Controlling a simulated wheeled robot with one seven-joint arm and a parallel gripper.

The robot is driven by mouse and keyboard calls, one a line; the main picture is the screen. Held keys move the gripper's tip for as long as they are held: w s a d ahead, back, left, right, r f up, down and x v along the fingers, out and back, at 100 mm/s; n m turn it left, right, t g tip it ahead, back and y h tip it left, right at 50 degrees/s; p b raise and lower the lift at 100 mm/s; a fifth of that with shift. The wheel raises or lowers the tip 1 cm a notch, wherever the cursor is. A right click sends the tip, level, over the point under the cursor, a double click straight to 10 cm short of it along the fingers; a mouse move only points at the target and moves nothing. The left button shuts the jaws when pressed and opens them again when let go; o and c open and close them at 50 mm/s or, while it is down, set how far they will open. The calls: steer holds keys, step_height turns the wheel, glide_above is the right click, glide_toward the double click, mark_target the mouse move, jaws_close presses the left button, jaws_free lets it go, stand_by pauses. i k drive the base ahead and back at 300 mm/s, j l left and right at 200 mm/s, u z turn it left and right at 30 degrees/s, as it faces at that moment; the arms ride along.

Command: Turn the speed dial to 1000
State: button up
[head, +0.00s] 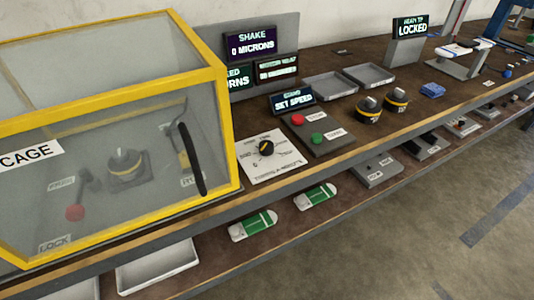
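The speed dial (266,148) is a black knob with an orange or yellow pointer mark. It sits in the middle of a white dial plate (284,165) on the brown bench, just right of the yellow-framed cage. The printing around the dial is too small to read, so I cannot tell which number the pointer is at. A small display (293,99) behind it reads "SET SPEED". My gripper is not in view, and nothing touches the dial.
The yellow-framed clear cage (215,95) with a black handle stands close left of the dial. A dark panel (335,138) with red (298,119) and green (317,138) buttons is close right. Displays stand behind. Open floor (420,245) lies in front of the bench.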

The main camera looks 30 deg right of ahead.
mark_target(266, 147)
steer(key=k+l+z, duration=0.1)
steer(key=l+z, duration=0.15)
steer(key=l, duration=0.7)
steer(key=k+l+z, duration=0.2)
steer(key=l, duration=0.3)
steer(key=k, duration=0.05)
